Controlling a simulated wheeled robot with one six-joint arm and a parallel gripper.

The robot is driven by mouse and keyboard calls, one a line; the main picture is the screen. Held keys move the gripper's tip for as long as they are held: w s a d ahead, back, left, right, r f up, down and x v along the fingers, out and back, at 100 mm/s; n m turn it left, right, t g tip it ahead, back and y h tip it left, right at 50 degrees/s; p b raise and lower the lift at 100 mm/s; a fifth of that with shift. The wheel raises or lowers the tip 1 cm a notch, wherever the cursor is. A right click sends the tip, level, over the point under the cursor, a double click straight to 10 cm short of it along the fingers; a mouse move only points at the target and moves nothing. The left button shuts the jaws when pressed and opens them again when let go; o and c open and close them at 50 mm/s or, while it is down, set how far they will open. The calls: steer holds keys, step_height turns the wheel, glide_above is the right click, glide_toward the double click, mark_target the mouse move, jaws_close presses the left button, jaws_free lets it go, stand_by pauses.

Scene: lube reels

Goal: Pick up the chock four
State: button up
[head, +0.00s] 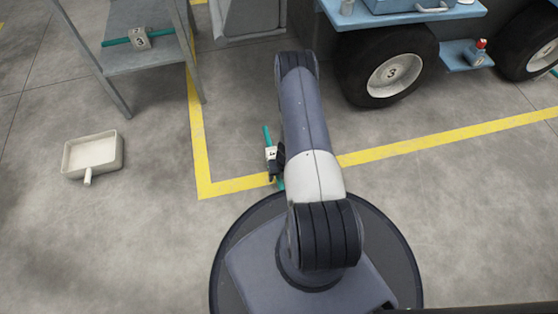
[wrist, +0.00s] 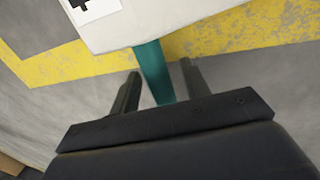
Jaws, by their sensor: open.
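A pale chock block (head: 271,154) with a teal bar sits on the floor by the yellow line, partly hidden behind my arm. In the wrist view the chock (wrist: 160,22) fills the top, with a white label whose black figure is cut off by the frame edge; it looks like a four. Its teal bar (wrist: 154,70) runs down toward my gripper (wrist: 159,72). My gripper is open, with one finger on each side of the teal bar and a gap to each. In the head view the gripper is mostly hidden by my arm.
Another chock (head: 140,39) marked 3, with a teal bar, lies on a grey metal stand (head: 150,62) at upper left. A pale shallow pan (head: 93,153) is on the floor at left. A blue cart with a large wheel (head: 391,73) stands at upper right. Floor at lower right is clear.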

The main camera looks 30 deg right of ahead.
steer(key=shift+c, duration=0.4)
jaws_close()
